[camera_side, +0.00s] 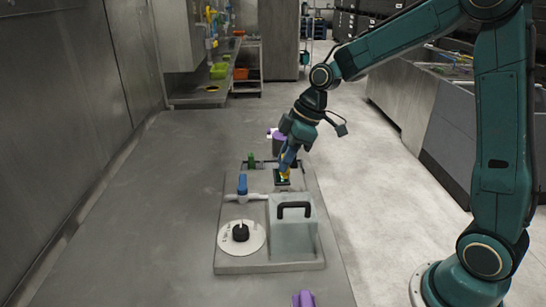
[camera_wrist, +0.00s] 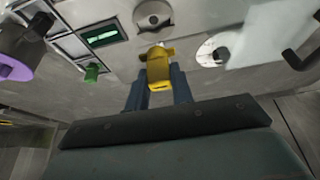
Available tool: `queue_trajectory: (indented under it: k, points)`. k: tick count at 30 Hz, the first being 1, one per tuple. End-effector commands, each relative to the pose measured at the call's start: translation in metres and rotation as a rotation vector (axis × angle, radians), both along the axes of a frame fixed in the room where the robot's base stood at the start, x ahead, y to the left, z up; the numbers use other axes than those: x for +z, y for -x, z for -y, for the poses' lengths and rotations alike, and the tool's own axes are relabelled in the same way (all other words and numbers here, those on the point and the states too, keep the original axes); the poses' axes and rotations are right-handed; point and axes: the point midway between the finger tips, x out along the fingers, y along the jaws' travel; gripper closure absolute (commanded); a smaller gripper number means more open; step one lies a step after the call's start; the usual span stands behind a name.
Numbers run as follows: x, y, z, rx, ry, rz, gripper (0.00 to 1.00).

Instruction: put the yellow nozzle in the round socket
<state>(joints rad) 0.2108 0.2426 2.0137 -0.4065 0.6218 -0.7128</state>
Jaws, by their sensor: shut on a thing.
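The yellow nozzle (camera_wrist: 159,67) is held between the two blue fingers of my gripper (camera_wrist: 160,84) in the wrist view. In the side view the nozzle (camera_side: 285,176) shows as a small yellow patch under my gripper (camera_side: 287,168), over the right part of the grey panel. A round grey fitting with a dark centre (camera_wrist: 153,16) lies beyond the nozzle's tip in the wrist view; it looks like the round socket. The nozzle appears apart from it, though the height between them is hard to tell. In the side view I cannot make out the socket.
The panel (camera_side: 230,262) carries a blue-handled valve (camera_side: 242,185), a green part (camera_side: 251,161), a white disc with a black knob (camera_side: 255,241) and a grey box with a black handle (camera_side: 291,235). Purple parts stand at its far end (camera_side: 277,143) and near side (camera_side: 303,299).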

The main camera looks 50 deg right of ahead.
Motion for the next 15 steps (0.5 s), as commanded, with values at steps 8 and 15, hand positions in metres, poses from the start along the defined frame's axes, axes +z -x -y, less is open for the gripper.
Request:
queue_trajectory:
  k: [8,15]
  points:
    - [-0.018,0.001,0.0,0.001,0.001,-0.003,0.99]
    - [-0.034,0.001,0.0,0.001,0.0,-0.003,0.99]
